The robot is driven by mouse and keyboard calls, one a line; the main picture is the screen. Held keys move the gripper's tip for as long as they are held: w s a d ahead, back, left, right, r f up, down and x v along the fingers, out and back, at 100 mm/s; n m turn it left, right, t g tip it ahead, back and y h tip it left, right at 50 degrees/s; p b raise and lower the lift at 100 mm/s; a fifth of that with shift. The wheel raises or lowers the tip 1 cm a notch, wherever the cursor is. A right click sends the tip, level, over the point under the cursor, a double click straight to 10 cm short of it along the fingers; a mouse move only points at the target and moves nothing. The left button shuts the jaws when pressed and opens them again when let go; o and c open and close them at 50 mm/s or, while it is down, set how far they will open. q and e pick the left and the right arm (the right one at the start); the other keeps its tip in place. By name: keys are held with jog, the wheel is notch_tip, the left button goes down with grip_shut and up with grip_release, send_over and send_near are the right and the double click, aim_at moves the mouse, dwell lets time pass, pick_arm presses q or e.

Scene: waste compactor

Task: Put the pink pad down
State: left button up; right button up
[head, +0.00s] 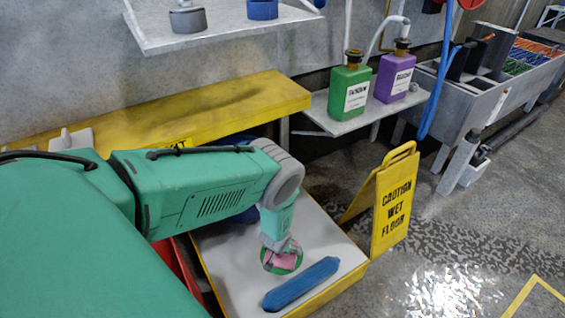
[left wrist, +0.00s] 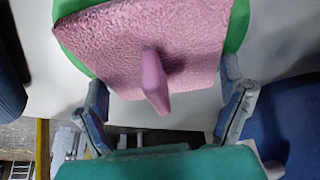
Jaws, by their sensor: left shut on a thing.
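The pink pad (left wrist: 195,45) has a rough face with a pink tab standing out of its middle. A green round piece shows around its edges. My left gripper (left wrist: 165,105) has a finger on each side and is shut on the pad. In the head view the left gripper (head: 281,252) points down over the white tabletop (head: 225,262), with the pink pad (head: 284,261) and green rim at its tips. I cannot tell whether the pad touches the tabletop. My right gripper is not in view.
A long blue object (head: 301,284) lies on the tabletop just in front of the gripper. A yellow wet-floor sign (head: 392,205) stands to the right. Green (head: 349,92) and purple (head: 394,76) bottles sit on a shelf behind. A yellow beam (head: 190,113) runs along the wall.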

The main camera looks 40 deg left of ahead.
aim_at(279, 260)
pick_arm(q)
jog(key=o, duration=1)
jog(key=p+v, duration=0.6)
jog(key=v, duration=0.6)
jog(key=s+d+r+m+g+h, duration=0.1)
jog(key=s+d+r+m, duration=0.2)
jog(key=s+r, duration=0.7)
jog(key=s+d+r+m+g+h, duration=0.1)
jog(key=s+d+r+m+g, duration=0.1)
jog(key=s+d+r, duration=0.4)
jog(key=s+r+m, duration=0.1)
jog(key=s+r, duration=0.3)
jog(key=s, duration=0.2)
jog(key=shift+s+d, duration=0.25)
jog(key=shift+d, duration=0.05)
